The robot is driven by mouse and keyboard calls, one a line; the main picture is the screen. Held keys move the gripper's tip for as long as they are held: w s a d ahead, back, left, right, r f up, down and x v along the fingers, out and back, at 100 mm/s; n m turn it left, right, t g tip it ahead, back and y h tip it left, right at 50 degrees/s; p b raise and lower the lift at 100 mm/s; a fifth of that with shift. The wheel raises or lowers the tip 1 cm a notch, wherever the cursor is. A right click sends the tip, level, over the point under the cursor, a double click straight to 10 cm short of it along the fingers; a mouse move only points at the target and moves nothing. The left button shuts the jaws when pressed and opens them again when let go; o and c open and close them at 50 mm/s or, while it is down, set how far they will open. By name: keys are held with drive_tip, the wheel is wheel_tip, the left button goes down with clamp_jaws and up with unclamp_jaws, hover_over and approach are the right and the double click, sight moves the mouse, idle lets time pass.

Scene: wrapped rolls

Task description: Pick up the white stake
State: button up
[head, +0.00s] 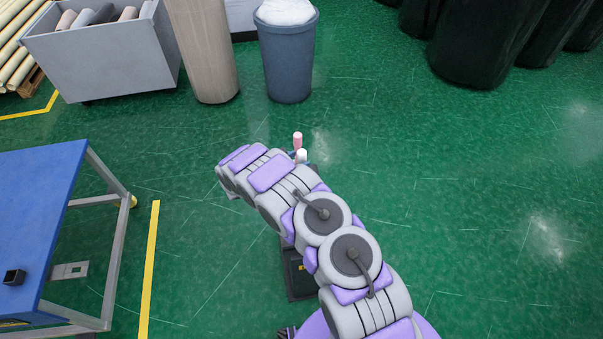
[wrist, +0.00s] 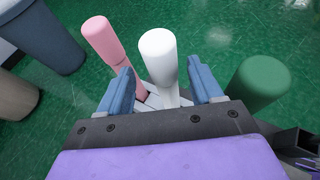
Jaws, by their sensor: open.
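The white stake (wrist: 159,58) stands upright in the wrist view, with a rounded wide top and a narrower shaft below. My gripper (wrist: 163,82) is open, with one blue finger on each side of the white stake's shaft. Its lower end is hidden behind the gripper body. In the head view the top of the white stake (head: 301,156) shows just past my arm, which hides the gripper there.
A pink stake (wrist: 106,42) stands close left of the white one, near the left finger; it also shows in the head view (head: 297,141). A green stake (wrist: 257,84) stands to the right. A blue-topped table (head: 45,205) is at left, and a grey bin (head: 288,62) stands behind.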

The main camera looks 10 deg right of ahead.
drive_tip(key=x, duration=0.3)
drive_tip(key=shift+d+f+b, duration=0.3)
drive_tip(key=shift+f+b, duration=0.05)
drive_tip(key=shift+w+d, duration=0.25)
drive_tip(key=shift+d, duration=0.15)
clamp_jaws()
